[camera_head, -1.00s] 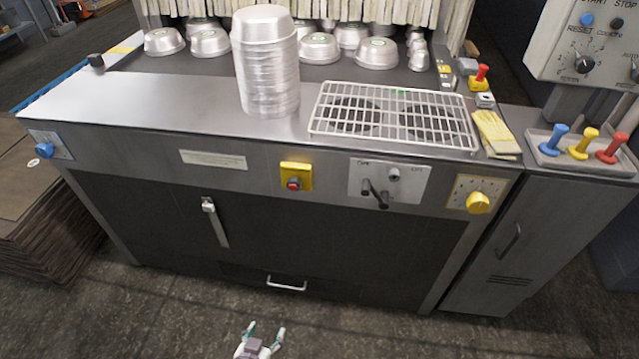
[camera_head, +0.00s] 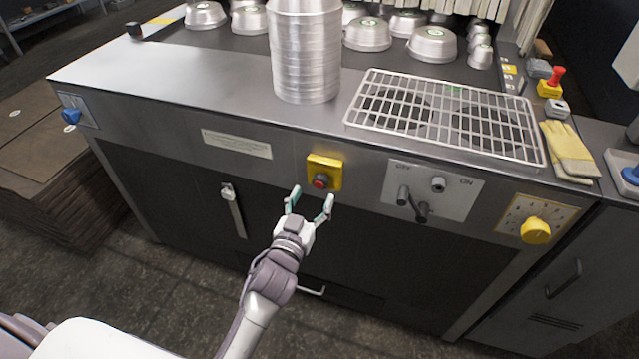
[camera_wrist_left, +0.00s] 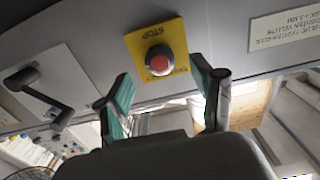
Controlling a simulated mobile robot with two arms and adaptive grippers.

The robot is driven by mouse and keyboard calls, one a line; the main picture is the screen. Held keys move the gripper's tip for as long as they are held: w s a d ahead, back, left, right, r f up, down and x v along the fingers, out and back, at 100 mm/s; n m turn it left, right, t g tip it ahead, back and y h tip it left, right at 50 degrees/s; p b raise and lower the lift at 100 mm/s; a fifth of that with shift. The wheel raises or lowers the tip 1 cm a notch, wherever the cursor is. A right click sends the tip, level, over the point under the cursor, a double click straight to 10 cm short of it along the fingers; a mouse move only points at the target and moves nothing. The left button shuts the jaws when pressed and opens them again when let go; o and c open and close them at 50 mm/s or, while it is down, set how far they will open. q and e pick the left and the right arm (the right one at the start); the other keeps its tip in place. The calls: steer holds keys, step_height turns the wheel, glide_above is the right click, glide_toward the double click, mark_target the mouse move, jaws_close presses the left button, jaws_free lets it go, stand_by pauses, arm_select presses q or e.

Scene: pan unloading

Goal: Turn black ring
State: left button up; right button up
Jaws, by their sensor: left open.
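A black ring (camera_wrist_left: 159,49) surrounds a red button (camera_wrist_left: 160,64) on a yellow plate marked STOP (camera_wrist_left: 180,35) in the left wrist view. In the head view the yellow plate (camera_head: 325,163) is on the machine's front panel, with the red button (camera_head: 320,181) low on it. My left gripper (camera_head: 312,197) is open and empty, just in front of and below the button. In the left wrist view the open fingers (camera_wrist_left: 164,88) point toward the plate, one either side of the button's line, apart from it. My right gripper is out of view.
To the right on the panel are a switch plate with black handles (camera_head: 420,205) and a yellow knob (camera_head: 536,231). A metal rack (camera_head: 450,115), stacked pans (camera_head: 306,60) and gloves (camera_head: 570,152) lie on the top. A vertical handle (camera_head: 233,210) is left of the gripper.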

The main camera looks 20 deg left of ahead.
mark_target(319, 186)
arm_select(q)
steer(key=w, duration=0.5)
steer(key=shift+d, duration=0.1)
steer(key=shift+s, duration=0.1)
